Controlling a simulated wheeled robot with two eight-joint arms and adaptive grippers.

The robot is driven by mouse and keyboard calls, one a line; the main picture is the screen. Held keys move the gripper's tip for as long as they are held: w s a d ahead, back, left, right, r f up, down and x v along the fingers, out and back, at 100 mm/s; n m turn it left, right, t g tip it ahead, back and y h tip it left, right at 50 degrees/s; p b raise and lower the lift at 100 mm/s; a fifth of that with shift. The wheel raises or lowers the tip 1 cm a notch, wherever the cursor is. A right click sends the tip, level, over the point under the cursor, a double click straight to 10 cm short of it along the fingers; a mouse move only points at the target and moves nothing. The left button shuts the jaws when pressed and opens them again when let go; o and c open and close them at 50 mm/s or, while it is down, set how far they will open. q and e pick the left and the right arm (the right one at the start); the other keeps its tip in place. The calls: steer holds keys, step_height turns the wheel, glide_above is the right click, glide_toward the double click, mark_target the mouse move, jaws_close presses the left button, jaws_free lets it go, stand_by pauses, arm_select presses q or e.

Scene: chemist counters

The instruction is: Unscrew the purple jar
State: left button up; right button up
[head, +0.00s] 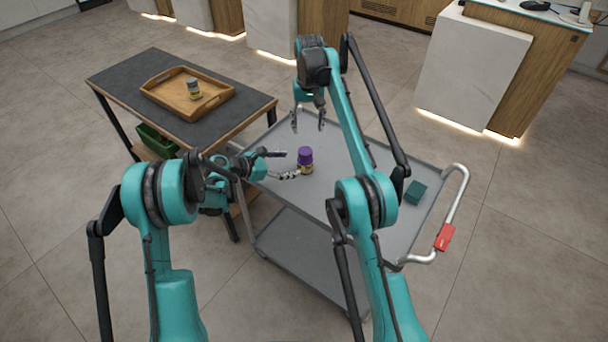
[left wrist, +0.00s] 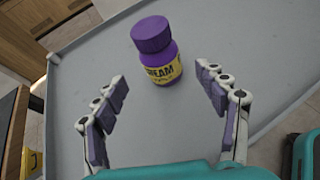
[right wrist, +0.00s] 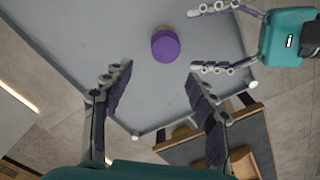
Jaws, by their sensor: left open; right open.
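The purple jar (head: 305,161) stands upright on the top shelf of the grey cart, with its purple lid on and a yellow label. It also shows in the left wrist view (left wrist: 163,60), ahead of and between the fingers, and from above in the right wrist view (right wrist: 165,46). My left gripper (head: 288,164) is open and level beside the jar, its fingertips just left of it. My right gripper (head: 307,124) is open, points down and hangs above and behind the jar. Neither gripper visibly touches the jar.
The grey cart (head: 340,187) has a raised rim and a handle at right. A small green box (head: 415,193) lies near its right end. A dark table (head: 130,82) at left bears a wooden tray (head: 215,108) with another jar (head: 193,90).

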mark_target(299, 166)
arm_select(q)
steer(key=shift+f+n+h, duration=0.3)
steer(key=shift+f+n, duration=0.2)
steer(key=shift+f, duration=0.35)
arm_select(e)
steer(key=shift+s+a+f, duration=0.15)
steer(key=shift+a+f, duration=0.05)
steer(key=shift+f, duration=0.3)
steer(key=shift+s+a+f, duration=0.15)
steer(key=shift+f, duration=0.3)
arm_select(q)
steer(key=x, duration=0.7)
steer(key=shift+w+d+f, duration=0.1)
steer(key=shift+w+d, duration=0.1)
steer(key=shift+d, duration=0.05)
